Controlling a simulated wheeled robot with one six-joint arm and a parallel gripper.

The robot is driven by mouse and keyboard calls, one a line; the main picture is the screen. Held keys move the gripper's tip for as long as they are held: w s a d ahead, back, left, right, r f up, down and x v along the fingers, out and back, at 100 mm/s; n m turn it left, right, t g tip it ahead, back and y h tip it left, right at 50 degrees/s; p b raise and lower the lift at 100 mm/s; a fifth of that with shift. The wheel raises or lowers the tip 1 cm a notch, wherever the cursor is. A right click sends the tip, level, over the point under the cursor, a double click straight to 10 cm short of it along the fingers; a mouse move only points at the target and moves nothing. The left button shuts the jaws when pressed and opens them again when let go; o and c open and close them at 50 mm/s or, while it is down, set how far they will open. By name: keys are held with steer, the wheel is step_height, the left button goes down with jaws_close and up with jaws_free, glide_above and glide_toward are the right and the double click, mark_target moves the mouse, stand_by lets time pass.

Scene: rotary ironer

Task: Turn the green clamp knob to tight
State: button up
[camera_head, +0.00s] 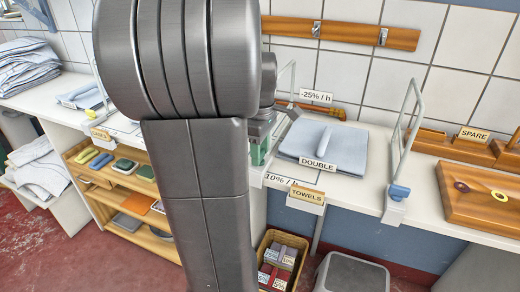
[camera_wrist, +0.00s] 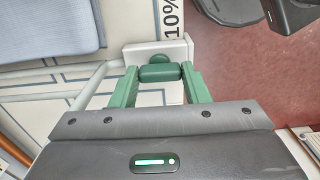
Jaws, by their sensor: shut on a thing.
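The green clamp knob (camera_wrist: 160,73) is in the wrist view, just below the pale clamp block (camera_wrist: 135,54) at the counter edge. My gripper (camera_wrist: 161,80) has green fingers, one on each side of the knob, and is shut on it. In the head view my gripper (camera_head: 258,152) is only a green sliver beside my arm, near the counter's front edge. The knob itself cannot be told apart there. My arm hides most of that clamp. I cannot read from either view how tight the knob stands.
A folded blue cloth (camera_head: 345,150) with a DOUBLE label lies on the counter right of my gripper. A blue-knobbed clamp (camera_head: 398,193) with a wire frame stands further right. A basket (camera_head: 282,262) and a grey stool (camera_head: 352,272) are below. A wooden tray (camera_head: 485,190) sits far right.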

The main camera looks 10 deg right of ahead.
steer(key=shift+m+p, duration=0.3)
steer(key=m+p, duration=0.2)
steer(key=m, duration=0.1)
steer(key=shift+r+m+p, duration=0.2)
steer(key=shift+m+p, duration=0.1)
steer(key=shift+p, duration=0.05)
steer(key=m+p, duration=0.2)
steer(key=m, duration=0.2)
steer(key=shift+m, duration=0.3)
steer(key=m+p, duration=0.2)
steer(key=m, duration=0.2)
steer(key=shift+f+m, duration=0.1)
steer(key=shift+m, duration=0.2)
steer(key=shift+m+p, duration=0.85)
steer(key=shift+m, duration=1.35)
steer(key=shift+f, duration=0.1)
steer(key=o, duration=1)
